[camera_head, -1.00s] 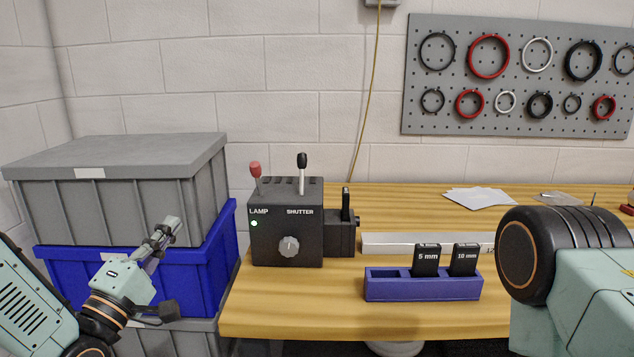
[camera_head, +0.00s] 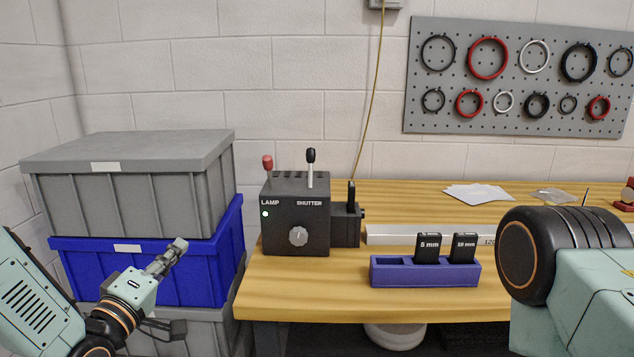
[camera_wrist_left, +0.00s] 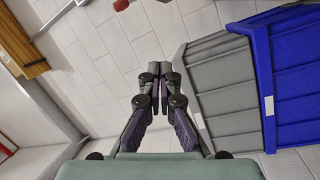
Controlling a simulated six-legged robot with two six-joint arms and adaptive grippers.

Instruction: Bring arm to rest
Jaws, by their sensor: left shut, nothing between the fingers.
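My left gripper (camera_head: 174,252) is in front of the stacked crates at the left of the head view, clear of the bench. In the left wrist view its fingers (camera_wrist_left: 159,75) are closed together with nothing between them. My right arm shows as a large dark joint and pale green link at the right edge of the head view; its gripper is out of view. The black lamp box (camera_head: 297,222) stands on the wooden bench (camera_head: 330,300) with a red lever, a black shutter lever and a lit green light.
A grey crate (camera_head: 130,190) sits on a blue crate (camera_head: 205,265), with another grey one below. On the bench are a purple holder (camera_head: 425,275) with a 5 mm block (camera_head: 427,249) and another block (camera_head: 463,249), and a pale bar (camera_head: 430,234). A pegboard (camera_head: 520,118) with rings hangs behind.

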